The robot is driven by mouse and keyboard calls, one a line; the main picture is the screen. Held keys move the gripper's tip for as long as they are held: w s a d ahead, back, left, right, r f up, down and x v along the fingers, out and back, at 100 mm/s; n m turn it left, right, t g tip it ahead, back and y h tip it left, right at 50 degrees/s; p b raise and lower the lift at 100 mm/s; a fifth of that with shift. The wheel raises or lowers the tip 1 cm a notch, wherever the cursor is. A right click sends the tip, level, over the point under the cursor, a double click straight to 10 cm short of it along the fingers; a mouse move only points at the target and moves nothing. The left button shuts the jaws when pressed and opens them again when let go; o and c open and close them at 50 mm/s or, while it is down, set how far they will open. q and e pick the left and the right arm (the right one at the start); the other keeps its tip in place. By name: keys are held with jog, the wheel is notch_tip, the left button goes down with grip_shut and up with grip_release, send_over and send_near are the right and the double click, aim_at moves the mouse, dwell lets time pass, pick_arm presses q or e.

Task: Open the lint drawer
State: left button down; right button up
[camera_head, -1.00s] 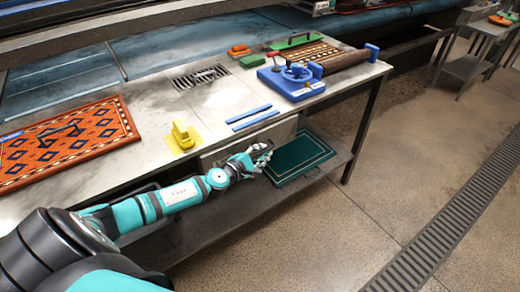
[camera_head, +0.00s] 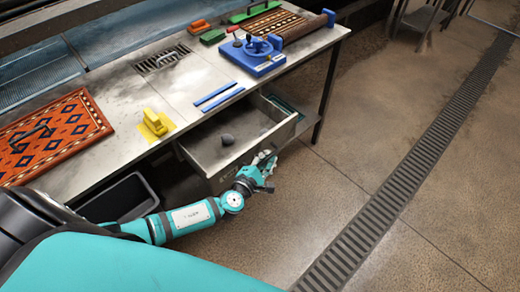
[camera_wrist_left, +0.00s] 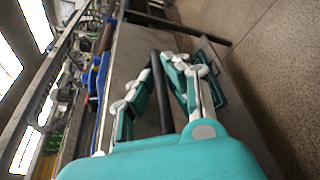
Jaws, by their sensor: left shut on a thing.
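The lint drawer (camera_head: 203,155) is a pale metal drawer under the worktable, and it stands pulled out with its inside showing. A small dark grey lump (camera_head: 227,139) lies in it. My left gripper (camera_head: 265,170) is at the drawer's front, shut on the drawer handle. In the left wrist view the handle is a dark bar (camera_wrist_left: 160,92) that runs between the two teal-and-white fingers of the gripper (camera_wrist_left: 162,75). The fingers hide part of the drawer front in the head view. My right gripper is not in view.
On the worktable (camera_head: 120,92) are an orange patterned rug (camera_head: 50,136), a yellow tool (camera_head: 156,123), two blue strips (camera_head: 218,98) and a blue clamp device (camera_head: 252,56). A black bin (camera_head: 122,199) stands below the table. The floor to the right is clear.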

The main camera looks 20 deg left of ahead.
pick_arm(q)
jog(key=shift+d, duration=0.15)
jog(key=c, duration=1.4)
grip_release()
jog(key=v, duration=1.2)
jog(key=shift+s, duration=0.1)
